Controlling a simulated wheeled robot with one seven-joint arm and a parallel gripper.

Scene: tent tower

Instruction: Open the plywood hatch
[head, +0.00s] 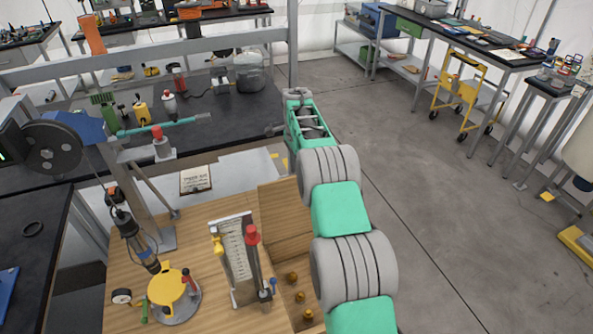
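A plywood surface (205,215) fills the lower middle of the head view. At its right a brown wooden panel or box side (283,208) stands beside my arm, with several brass-coloured knobs (300,297) below it. This may be the plywood hatch, but I cannot tell which part is the hatch or whether it is open. My green and grey arm covers its right side. My gripper (303,112) is at the far end of the arm, beyond the wooden panel and by the right end of the black bench. It appears apart from the panel. Its fingers are not clear.
A gauge panel (236,259) with a red-capped post and a yellow round fixture (172,290) stand on the plywood. A black bench (225,125) with tools lies behind. Open concrete floor (420,210) is at right, with a yellow cart (459,85) farther off.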

